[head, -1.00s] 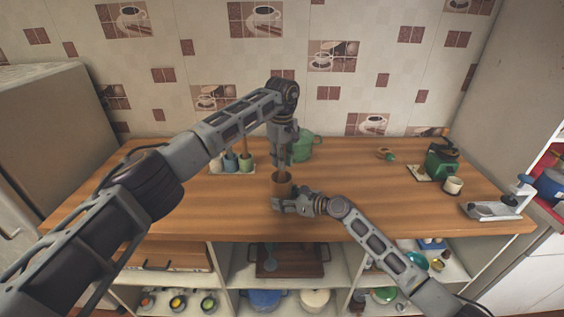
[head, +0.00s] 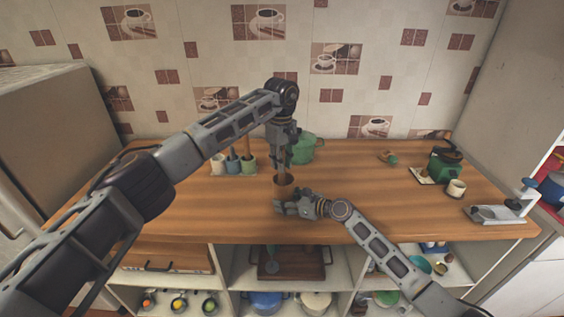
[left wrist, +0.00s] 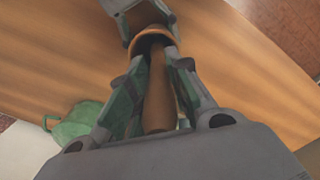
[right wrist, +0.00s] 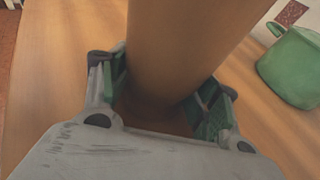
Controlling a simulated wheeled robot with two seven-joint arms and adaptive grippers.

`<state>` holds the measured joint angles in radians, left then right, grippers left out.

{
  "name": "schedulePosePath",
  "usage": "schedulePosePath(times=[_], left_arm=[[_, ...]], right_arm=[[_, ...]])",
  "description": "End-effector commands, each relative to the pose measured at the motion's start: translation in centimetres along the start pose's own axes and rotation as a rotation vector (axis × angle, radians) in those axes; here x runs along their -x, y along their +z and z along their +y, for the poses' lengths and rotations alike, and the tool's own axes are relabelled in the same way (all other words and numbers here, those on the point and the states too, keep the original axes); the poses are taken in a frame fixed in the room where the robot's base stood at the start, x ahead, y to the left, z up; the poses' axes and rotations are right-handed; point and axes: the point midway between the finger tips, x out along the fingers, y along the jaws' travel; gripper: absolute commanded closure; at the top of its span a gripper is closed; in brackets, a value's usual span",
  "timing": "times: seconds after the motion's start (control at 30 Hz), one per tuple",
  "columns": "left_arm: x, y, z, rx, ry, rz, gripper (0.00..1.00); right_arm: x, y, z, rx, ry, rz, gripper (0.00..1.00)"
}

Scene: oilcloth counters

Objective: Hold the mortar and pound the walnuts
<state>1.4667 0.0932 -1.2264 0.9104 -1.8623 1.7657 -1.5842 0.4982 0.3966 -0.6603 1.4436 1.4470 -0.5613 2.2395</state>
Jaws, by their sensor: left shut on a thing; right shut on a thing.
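The brown mortar (head: 283,182) stands on the wooden counter near its front edge. My right gripper (head: 284,206) is shut on the mortar low on its front side; in the right wrist view the mortar's wall (right wrist: 185,40) fills the space between the fingers. My left gripper (head: 283,158) is above the mortar, pointing down and shut on a brown wooden pestle (left wrist: 158,95). The pestle's far end reaches the mortar's mouth (left wrist: 146,36) in the left wrist view; how deep it sits I cannot tell. No walnuts are visible; the mortar's inside is dark and mostly hidden.
A green pot (head: 304,148) stands just behind my left gripper. A holder with several small cups (head: 233,166) is to the left. A green-and-black appliance (head: 446,165), a cream cup (head: 456,188) and a grey stand (head: 497,212) are at the right.

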Motion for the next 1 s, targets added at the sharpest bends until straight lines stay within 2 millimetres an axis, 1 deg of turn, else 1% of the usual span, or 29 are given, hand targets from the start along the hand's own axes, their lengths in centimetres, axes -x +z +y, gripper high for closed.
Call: schedulePosePath(times=[0.37,1.0], left_arm=[[-0.1,0.0,0.0,0.000,0.000,0.000,1.00],[-1.2,0.0,0.0,0.000,0.000,0.001,1.00]], right_arm=[[0.0,0.0,0.0,0.000,0.000,0.000,0.52],[0.0,0.0,0.0,0.000,0.000,0.000,0.52]])
